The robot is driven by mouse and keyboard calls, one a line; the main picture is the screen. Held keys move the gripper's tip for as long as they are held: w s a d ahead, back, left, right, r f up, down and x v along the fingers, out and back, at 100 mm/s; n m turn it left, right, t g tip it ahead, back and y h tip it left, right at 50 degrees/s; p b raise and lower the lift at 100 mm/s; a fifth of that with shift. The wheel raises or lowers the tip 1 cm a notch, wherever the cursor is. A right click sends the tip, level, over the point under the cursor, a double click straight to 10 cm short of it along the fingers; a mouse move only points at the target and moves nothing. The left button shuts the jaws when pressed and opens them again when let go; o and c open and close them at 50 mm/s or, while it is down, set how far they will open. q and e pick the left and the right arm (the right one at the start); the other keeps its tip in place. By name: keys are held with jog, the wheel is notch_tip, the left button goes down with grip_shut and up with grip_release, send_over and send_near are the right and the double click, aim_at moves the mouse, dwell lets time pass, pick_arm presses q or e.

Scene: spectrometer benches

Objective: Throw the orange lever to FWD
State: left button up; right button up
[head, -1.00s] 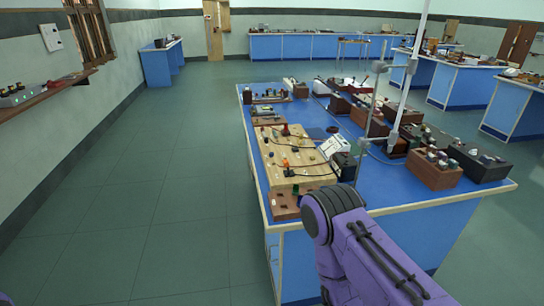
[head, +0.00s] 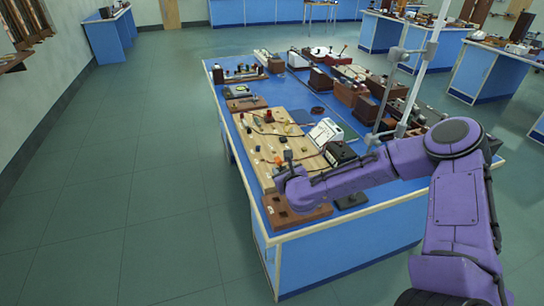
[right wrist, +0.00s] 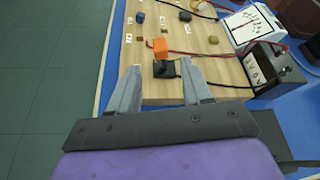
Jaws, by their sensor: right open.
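The orange lever (right wrist: 160,47) stands on a small black base (right wrist: 166,69) on the pale wooden board (right wrist: 205,75). In the head view the lever's orange tip (head: 278,160) shows just beyond my right gripper (head: 283,174). In the right wrist view my right gripper (right wrist: 160,72) is open, with one finger on each side of the black base and nothing held. The lever's orange part lies just ahead of the fingertips. I cannot tell whether a finger touches it. The small labels on the board are unreadable. My left gripper is not in view.
Several coloured knobs sit farther along the board. The floor (head: 140,200) left of the blue bench is clear.

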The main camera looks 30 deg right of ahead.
aim_at(279, 161)
jog(key=x, duration=0.2)
jog(key=p+x, duration=0.1)
jog(key=shift+w+d+r, duration=0.1)
jog(key=shift+d+r, duration=0.15)
jog(key=x, duration=0.5)
jog(key=shift+w+a+f, duration=0.2)
jog(key=shift+w+f, duration=0.05)
jog(key=shift+f, duration=0.2)
jog(key=shift+s+r, duration=0.3)
jog(key=shift+s, duration=0.05)
jog(key=shift+c, duration=0.7)
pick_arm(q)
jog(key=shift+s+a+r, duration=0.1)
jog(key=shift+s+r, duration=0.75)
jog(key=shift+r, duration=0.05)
pick_arm(e)
grip_shut()
